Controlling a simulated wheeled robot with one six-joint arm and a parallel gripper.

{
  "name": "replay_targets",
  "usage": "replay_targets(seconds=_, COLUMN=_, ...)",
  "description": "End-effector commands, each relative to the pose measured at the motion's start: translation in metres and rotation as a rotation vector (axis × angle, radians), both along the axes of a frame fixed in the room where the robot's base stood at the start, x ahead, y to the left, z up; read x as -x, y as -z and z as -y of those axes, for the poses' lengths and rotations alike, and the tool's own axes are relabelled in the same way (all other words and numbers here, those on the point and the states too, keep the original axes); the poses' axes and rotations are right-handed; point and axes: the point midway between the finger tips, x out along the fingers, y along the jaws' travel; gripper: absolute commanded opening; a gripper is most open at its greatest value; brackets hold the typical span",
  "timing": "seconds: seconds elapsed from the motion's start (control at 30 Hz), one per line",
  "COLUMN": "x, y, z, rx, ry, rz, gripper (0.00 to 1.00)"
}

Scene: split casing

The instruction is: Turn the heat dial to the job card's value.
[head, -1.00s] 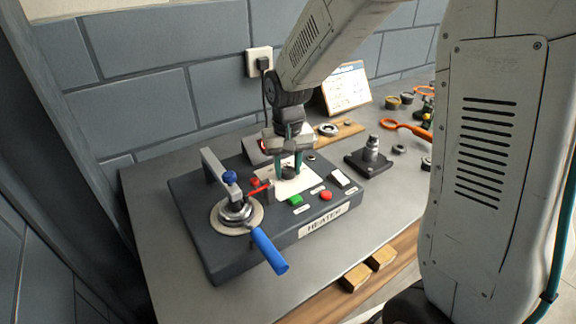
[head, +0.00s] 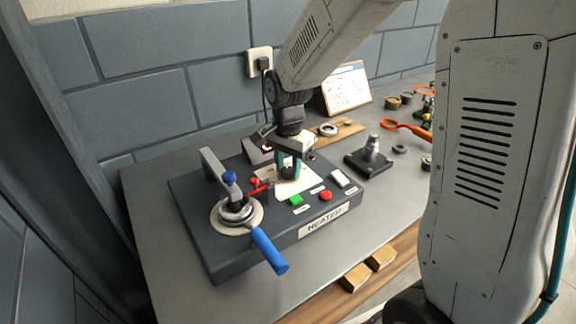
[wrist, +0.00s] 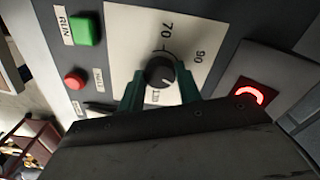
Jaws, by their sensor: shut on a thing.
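The heat dial (wrist: 160,72) is a black round knob on a pale scale plate (wrist: 123,30) of the heater (head: 215,262). In the wrist view the marks 70 and 90 are legible; a third, near my gripper, is partly hidden. My gripper (wrist: 160,88) is shut on the dial, one green finger on each side. In the head view my gripper (head: 289,172) stands over the plate and hides most of the dial. The job card (head: 346,88) leans upright at the back by the wall; its writing is too small to read.
A green RUN button (wrist: 86,29), a red button (wrist: 75,79) and a white switch (head: 340,178) sit near the dial. A lit red display (wrist: 248,92) is partly seen. A blue-handled lever (head: 268,250) is at the heater's left. A dark stand (head: 369,160) is at right.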

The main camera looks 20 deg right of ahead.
Motion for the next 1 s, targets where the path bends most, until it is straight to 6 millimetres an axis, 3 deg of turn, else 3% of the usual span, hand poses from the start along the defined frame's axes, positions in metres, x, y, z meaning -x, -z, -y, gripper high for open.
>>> replay_targets(seconds=0.3, x=-0.0017, y=-0.0015, z=-0.0001, rx=0.0, ry=0.103, rz=0.006, gripper=0.11)
replay_targets(seconds=0.8, x=-0.0019, y=-0.0017, z=0.0, rx=0.0, ry=0.118, rz=0.006, gripper=0.11)
replay_targets(seconds=0.83, x=-0.0019, y=-0.0017, z=0.0, rx=0.0, ry=0.118, rz=0.006, gripper=0.42)
replay_targets(seconds=0.87, x=-0.0019, y=-0.0017, z=0.0, rx=0.0, ry=0.118, rz=0.006, gripper=0.51)
replay_targets(seconds=0.9, x=-0.0017, y=-0.0015, z=0.0, rx=0.0, ry=0.118, rz=0.006, gripper=0.56)
replay_targets(seconds=1.0, x=-0.0012, y=-0.0011, z=0.0, rx=0.0, ry=0.118, rz=0.004, gripper=0.56)
